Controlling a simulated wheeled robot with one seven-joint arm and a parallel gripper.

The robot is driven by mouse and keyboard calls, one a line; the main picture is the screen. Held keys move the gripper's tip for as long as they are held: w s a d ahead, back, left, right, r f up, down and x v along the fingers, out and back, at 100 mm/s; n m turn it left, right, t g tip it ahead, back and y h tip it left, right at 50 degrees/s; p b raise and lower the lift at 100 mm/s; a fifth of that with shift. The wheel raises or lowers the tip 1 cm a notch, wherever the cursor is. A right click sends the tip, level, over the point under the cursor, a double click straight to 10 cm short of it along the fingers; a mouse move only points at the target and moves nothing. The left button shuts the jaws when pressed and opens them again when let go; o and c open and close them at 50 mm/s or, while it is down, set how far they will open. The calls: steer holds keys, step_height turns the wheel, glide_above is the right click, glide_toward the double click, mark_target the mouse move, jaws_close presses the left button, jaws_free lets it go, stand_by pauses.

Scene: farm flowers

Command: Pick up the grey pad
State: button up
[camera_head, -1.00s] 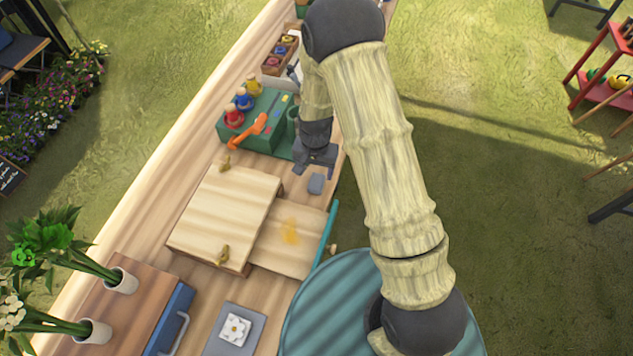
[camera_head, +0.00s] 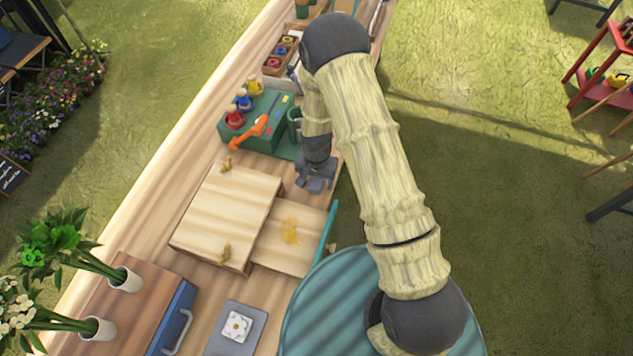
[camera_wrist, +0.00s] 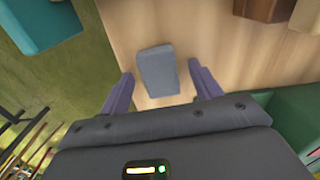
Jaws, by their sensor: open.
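The grey pad (camera_wrist: 158,71) is a small block lying on the wooden table, near its edge with the grass. In the wrist view it sits between and a little beyond the two fingers of my gripper (camera_wrist: 162,88), which is open and empty. I cannot tell whether the fingers touch it. In the head view my gripper (camera_head: 315,185) is low over the table, and it hides most or all of the pad.
A wooden box (camera_head: 225,215) with an open drawer (camera_head: 285,243) stands just in front of my gripper. A green toy box (camera_head: 255,125) with an orange lever (camera_head: 250,132) is behind left.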

mark_target(317, 181)
steer(key=c, duration=1)
steer(key=shift+r, duration=0.1)
steer(key=shift+c, duration=0.2)
step_height(317, 181, up, 10)
steer(key=b, duration=0.2)
